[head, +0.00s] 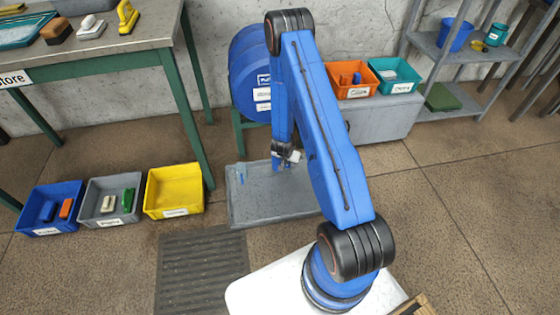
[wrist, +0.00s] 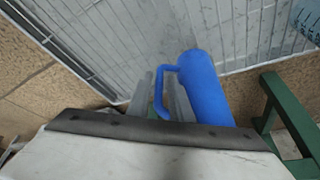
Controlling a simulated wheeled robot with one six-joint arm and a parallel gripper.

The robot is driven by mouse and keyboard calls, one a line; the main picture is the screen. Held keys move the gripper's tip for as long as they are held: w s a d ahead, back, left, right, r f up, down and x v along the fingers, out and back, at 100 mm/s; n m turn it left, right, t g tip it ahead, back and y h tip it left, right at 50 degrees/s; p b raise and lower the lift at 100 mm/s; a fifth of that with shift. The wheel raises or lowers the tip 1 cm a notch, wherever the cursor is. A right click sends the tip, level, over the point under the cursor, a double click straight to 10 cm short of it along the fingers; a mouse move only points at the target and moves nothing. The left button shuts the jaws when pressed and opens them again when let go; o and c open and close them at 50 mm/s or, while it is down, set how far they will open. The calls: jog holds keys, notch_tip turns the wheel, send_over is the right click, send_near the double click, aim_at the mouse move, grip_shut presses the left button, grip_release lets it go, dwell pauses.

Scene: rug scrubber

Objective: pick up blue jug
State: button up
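The blue jug (wrist: 207,92) shows in the wrist view, tilted in the picture, with its handle on its left side. My gripper (wrist: 160,86) has its two grey fingers apart, one on each side of the handle. I cannot tell whether either finger touches it. In the head view my gripper (head: 284,164) hangs over the grey tray (head: 255,214). I cannot make out the jug in the head view; my arm covers part of that area.
A large blue drum (head: 247,80) stands behind my arm. Blue (head: 38,226), grey (head: 100,220) and yellow (head: 175,205) bins line the floor at left, below a workbench (head: 120,42). A green frame (wrist: 285,115) is close right of the jug.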

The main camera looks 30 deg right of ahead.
grip_shut()
